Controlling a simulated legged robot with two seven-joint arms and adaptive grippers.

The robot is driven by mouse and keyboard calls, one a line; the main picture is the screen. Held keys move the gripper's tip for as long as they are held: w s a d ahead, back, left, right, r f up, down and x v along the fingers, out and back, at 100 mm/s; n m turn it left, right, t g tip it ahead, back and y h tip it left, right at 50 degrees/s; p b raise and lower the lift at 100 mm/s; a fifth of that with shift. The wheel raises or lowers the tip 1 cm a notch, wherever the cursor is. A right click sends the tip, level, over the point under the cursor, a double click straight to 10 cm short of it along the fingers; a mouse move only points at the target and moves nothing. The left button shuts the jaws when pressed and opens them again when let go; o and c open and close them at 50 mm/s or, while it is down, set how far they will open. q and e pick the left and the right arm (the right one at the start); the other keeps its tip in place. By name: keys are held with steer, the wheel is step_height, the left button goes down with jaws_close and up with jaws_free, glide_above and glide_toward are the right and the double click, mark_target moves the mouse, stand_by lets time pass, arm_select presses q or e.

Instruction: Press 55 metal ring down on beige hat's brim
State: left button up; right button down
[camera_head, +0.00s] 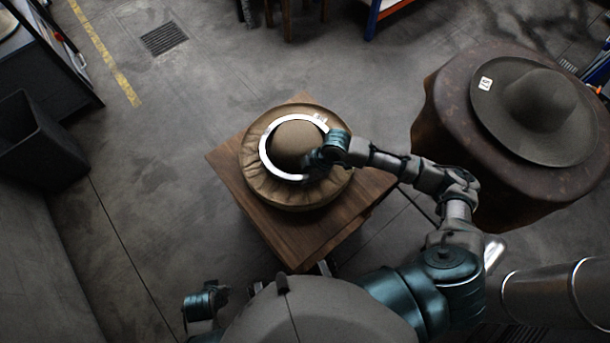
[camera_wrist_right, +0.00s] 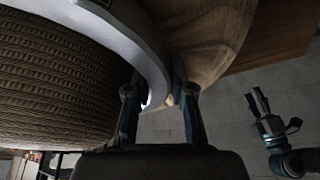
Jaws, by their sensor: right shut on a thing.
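The beige hat (camera_head: 252,178) sits crown up with a wide wavy brim. The pale metal ring (camera_head: 265,160) encircles its crown, over the brim; whether it touches the brim all round I cannot tell. My right gripper (camera_head: 318,160) is at the ring's right side. In the right wrist view the ring (camera_wrist_right: 152,52) passes between the fingers of my right gripper (camera_wrist_right: 160,95), which is shut on it, with the woven crown (camera_wrist_right: 45,80) at left and the brim (camera_wrist_right: 215,30) behind. My left gripper (camera_head: 208,298) is low at left, away from the hat; its fingers are unclear.
The hat rests on a square wooden stand (camera_head: 290,238). A dark hat (camera_head: 508,130) with a small white tag lies on a brown round table (camera_head: 440,125) at right. A dark bin (camera_head: 40,140) stands at left. The floor left of the stand is clear.

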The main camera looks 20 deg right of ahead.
steer(key=shift+f, duration=0.4)
stand_by(0.3)
steer(key=shift+s+f, duration=0.2)
steer(key=shift+f, duration=0.1)
stand_by(2.4)
steer(key=shift+r, duration=0.1)
stand_by(2.2)
steer(key=shift+w+r+p, duration=0.2)
steer(key=shift+r+p, duration=0.55)
steer(key=shift+p, duration=0.05)
